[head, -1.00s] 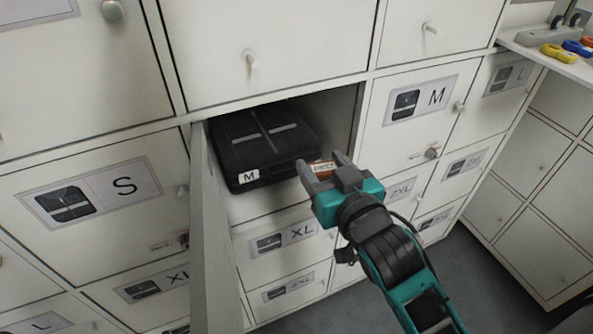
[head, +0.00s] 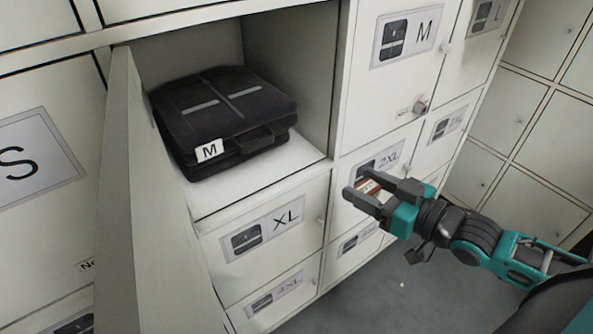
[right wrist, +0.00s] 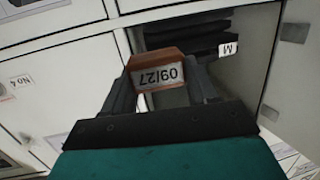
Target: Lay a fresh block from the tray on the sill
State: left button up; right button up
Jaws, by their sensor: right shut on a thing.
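My right gripper (head: 355,183) is shut on a small red-brown block (head: 368,187), to the right of and below the open compartment's mouth, in front of the 2XL door. In the right wrist view the block (right wrist: 157,72) sits between the fingers, its white label reading 09/27 upside down. The open compartment's white floor (head: 255,186) forms a sill with a bare strip in front of a black case (head: 225,105) tagged M. No block shows on that strip. The tray and my left gripper are not in view.
The open compartment door (head: 150,200) stands out at the left of the opening. Closed lockers surround it, including the M door (head: 405,75) and the XL door (head: 265,235). Grey floor (head: 400,300) is clear below.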

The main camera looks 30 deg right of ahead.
jog(key=shift+w, duration=0.4)
jog(key=b+x, duration=0.1)
jog(key=x, duration=0.3)
jog(key=r+b+x, duration=0.1)
jog(key=x, duration=0.3)
jog(key=r+b+x, duration=0.1)
jog(key=x, duration=0.3)
jog(key=shift+w+a, duration=0.1)
jog(key=shift+w, duration=0.25)
jog(key=shift+x, duration=0.75)
jog(key=x, duration=0.2)
jog(key=b+x, duration=0.1)
jog(key=shift+w+a+r, duration=0.1)
jog(key=shift+w+r, duration=0.1)
jog(key=shift+r, duration=0.1)
jog(key=shift+s+f+b, duration=0.1)
jog(key=shift+f+b, duration=0.2)
jog(key=shift+f, duration=0.45)
jog(key=shift+f, duration=0.15)
jog(key=o, duration=1.1)
jog(key=shift+c, duration=0.2)
